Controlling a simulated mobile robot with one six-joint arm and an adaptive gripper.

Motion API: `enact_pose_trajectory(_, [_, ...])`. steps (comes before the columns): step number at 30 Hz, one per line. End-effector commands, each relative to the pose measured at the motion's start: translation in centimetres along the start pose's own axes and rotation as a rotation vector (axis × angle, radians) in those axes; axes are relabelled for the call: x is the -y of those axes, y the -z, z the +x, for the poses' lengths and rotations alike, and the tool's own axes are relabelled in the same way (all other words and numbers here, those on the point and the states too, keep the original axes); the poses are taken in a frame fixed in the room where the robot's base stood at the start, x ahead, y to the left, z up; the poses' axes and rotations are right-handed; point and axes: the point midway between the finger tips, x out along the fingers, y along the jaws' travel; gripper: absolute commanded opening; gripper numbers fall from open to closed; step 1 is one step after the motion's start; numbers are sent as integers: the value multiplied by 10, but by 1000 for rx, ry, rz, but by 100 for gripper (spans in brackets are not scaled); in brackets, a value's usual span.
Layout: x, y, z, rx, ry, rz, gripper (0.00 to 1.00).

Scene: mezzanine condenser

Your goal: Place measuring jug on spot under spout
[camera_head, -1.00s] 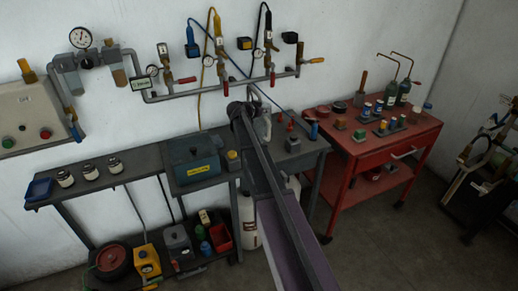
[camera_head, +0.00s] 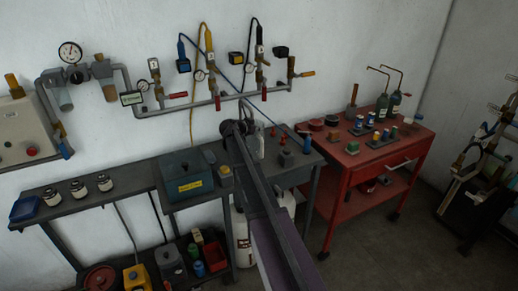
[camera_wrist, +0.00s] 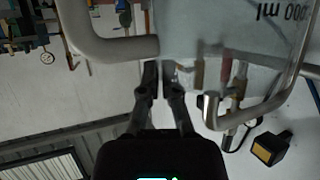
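The measuring jug is pale and translucent, with an upside-down ml marking on its wall (camera_wrist: 225,35) and a thick grey handle (camera_wrist: 85,40). It fills the top of the wrist view. My gripper (camera_wrist: 162,68) has its two dark fingers close together at the handle and appears shut on it; the contact is partly hidden. In the head view the jug (camera_head: 259,145) shows just right of my gripper (camera_head: 240,130), over the right end of the dark bench and in front of the wall. I cannot make out the spot or the spout.
A grey wall pipe (camera_head: 205,105) with valves and gauges runs behind. A blue-grey box (camera_head: 187,176) stands left of my arm, small dark fittings (camera_head: 285,158) to the right. The red cart (camera_head: 350,160) carries bottles and small parts.

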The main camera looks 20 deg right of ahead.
Motion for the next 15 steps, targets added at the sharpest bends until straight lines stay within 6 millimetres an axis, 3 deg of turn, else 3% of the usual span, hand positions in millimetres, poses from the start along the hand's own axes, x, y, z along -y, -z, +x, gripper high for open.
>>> enact_pose_trajectory(6, [0,-24,11,-1,0,0,0])
enact_pose_trajectory(15, [-1,-34,15,-1,-1,0,0])
